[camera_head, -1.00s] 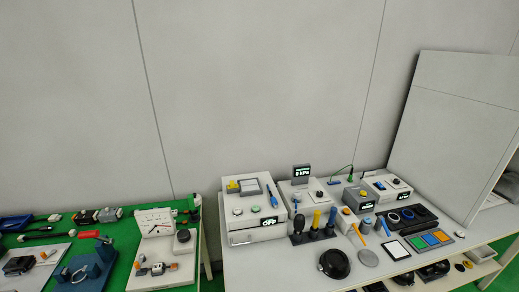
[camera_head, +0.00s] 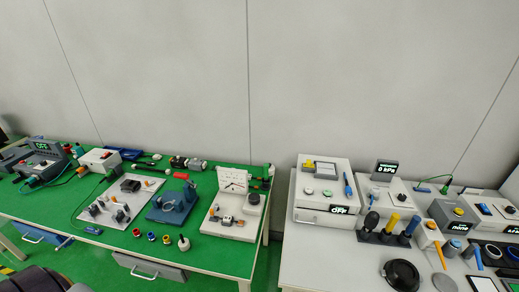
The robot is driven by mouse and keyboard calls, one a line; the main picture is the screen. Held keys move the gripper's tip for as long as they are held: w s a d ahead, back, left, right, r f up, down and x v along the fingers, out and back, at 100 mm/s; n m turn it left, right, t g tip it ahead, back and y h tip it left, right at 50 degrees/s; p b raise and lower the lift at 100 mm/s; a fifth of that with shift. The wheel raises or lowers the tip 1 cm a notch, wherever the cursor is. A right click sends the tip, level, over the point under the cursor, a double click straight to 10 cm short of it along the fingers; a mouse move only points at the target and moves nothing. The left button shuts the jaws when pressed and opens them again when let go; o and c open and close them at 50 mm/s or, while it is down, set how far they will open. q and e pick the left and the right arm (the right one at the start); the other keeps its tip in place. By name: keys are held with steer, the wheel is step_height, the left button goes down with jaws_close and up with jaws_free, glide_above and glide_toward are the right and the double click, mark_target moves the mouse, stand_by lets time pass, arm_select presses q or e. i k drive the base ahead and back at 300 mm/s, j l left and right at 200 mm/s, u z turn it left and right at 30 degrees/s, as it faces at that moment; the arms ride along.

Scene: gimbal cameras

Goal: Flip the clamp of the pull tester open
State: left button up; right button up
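A white device with an upright dial gauge (camera_head: 233,181) stands at the right end of the green table and looks like the pull tester. On its white base (camera_head: 212,232) sits a small grey and orange part (camera_head: 228,220), possibly the clamp; it is too small to tell whether it is open or shut. A dark round knob (camera_head: 253,198) is beside the gauge. Neither of my grippers is in view.
A blue fixture (camera_head: 172,203) and a grey plate with parts (camera_head: 103,212) lie left of the device. Several small coloured pieces (camera_head: 151,236) are in front. A gap separates the green table from the white table (camera_head: 330,262).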

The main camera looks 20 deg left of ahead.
mark_target(212, 212)
steer(key=u, duration=1.3)
